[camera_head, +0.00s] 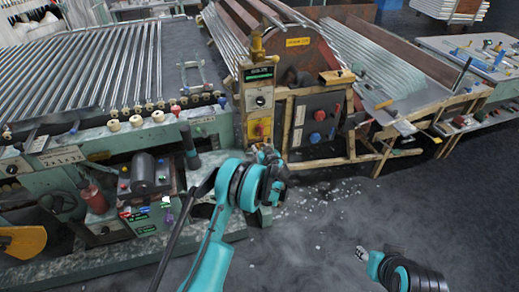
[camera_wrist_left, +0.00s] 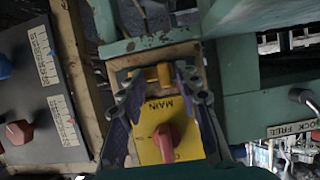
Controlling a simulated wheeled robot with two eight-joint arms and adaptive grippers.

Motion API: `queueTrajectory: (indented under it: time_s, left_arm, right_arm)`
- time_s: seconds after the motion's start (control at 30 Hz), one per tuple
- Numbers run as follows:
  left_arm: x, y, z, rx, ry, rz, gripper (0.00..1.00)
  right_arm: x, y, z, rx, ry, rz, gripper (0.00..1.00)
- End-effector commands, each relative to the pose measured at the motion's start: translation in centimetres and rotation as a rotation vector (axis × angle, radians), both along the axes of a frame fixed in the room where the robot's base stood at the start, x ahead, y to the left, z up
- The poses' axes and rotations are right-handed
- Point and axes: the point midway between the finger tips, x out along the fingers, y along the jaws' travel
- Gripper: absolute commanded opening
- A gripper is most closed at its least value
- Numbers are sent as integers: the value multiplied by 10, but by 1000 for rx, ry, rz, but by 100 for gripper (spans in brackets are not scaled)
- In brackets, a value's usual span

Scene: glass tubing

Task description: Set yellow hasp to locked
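A yellow panel marked MAIN (camera_wrist_left: 155,115) with a red rotary knob (camera_wrist_left: 167,138) fills the middle of the left wrist view. Just beyond its lettered edge are two short brass-yellow pieces (camera_wrist_left: 164,75), which look like the yellow hasp; its lock state cannot be told. The yellow panel (camera_head: 258,128) also shows small in the head view. My left gripper (camera_wrist_left: 159,76) is open, with its fingers spread to either side of the brass-yellow pieces; contact cannot be told. My right gripper (camera_head: 363,254) is low at the right over the floor, too small to read.
A wooden-framed box with a blue and a red knob (camera_head: 318,120) stands beside the yellow panel. A green machine with glass tubes (camera_head: 110,70) is at the left. White bits (camera_head: 330,190) lie scattered on the dark floor, which is otherwise mostly open.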

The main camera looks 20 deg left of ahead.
Motion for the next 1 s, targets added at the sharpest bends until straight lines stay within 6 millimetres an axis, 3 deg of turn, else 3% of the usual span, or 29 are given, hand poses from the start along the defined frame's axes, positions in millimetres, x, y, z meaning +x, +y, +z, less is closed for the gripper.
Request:
queueTrajectory:
  time_s: [0.27, 0.7, 1.0]
  left_arm:
    - [-10, -6, 5, 1, 1, 0, 33]
    - [-77, -53, 38, 0, 1, -1, 33]
    - [-92, -62, 46, 0, 0, 0, 33]
  right_arm:
    - [0, 0, 0, 0, 0, 0, 40]
    - [0, 0, 0, 0, 0, 0, 40]
    - [0, 0, 0, 0, 0, 0, 40]
